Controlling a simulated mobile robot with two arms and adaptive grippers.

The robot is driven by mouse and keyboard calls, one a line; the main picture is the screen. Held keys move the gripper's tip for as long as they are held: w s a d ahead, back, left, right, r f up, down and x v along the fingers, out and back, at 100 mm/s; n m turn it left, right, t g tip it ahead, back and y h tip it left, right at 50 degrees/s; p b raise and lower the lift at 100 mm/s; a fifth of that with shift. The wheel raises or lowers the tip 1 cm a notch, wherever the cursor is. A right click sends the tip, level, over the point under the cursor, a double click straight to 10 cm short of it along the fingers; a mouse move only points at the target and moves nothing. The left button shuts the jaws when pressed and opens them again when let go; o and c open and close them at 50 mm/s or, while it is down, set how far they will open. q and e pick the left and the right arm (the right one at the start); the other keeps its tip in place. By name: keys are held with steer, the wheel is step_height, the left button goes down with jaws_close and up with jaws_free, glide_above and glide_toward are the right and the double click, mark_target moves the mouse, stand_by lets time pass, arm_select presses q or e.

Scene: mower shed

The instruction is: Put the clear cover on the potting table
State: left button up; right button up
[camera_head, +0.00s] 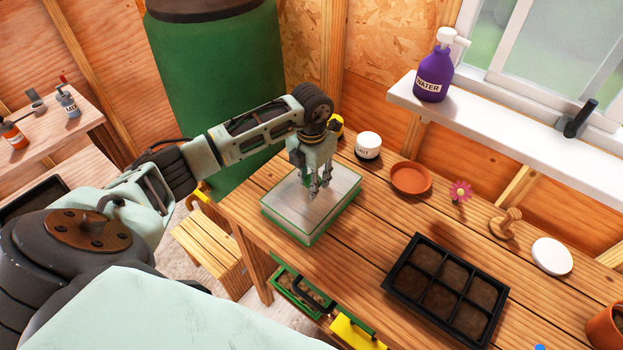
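The clear cover (285,222) is a see-through, box-like piece with greenish edges. It sits at the left end of the wooden potting table (375,235), close to the front edge. My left gripper (318,192) points down over the middle of the cover's top, its fingertips at or just above that surface. The fingers overlap in this view, so I cannot tell whether they are open or shut on a part of the cover. My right gripper is not in view.
A black six-cell seed tray (397,272) with soil lies right of the cover. Behind stand a white jar (368,145), a terracotta saucer (411,178), a pink flower (460,191), a wooden piece (506,225) and a white disc (552,256). Bare planks separate cover and tray.

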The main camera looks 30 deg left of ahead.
arm_select(q)
steer(key=o, duration=0.3)
steer(key=shift+o, duration=0.2)
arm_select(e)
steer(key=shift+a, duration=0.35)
arm_select(q)
steer(key=shift+r, duration=0.2)
step_height(320, 180, up, 12)
steer(key=b, duration=0.3)
steer(key=shift+b, duration=0.35)
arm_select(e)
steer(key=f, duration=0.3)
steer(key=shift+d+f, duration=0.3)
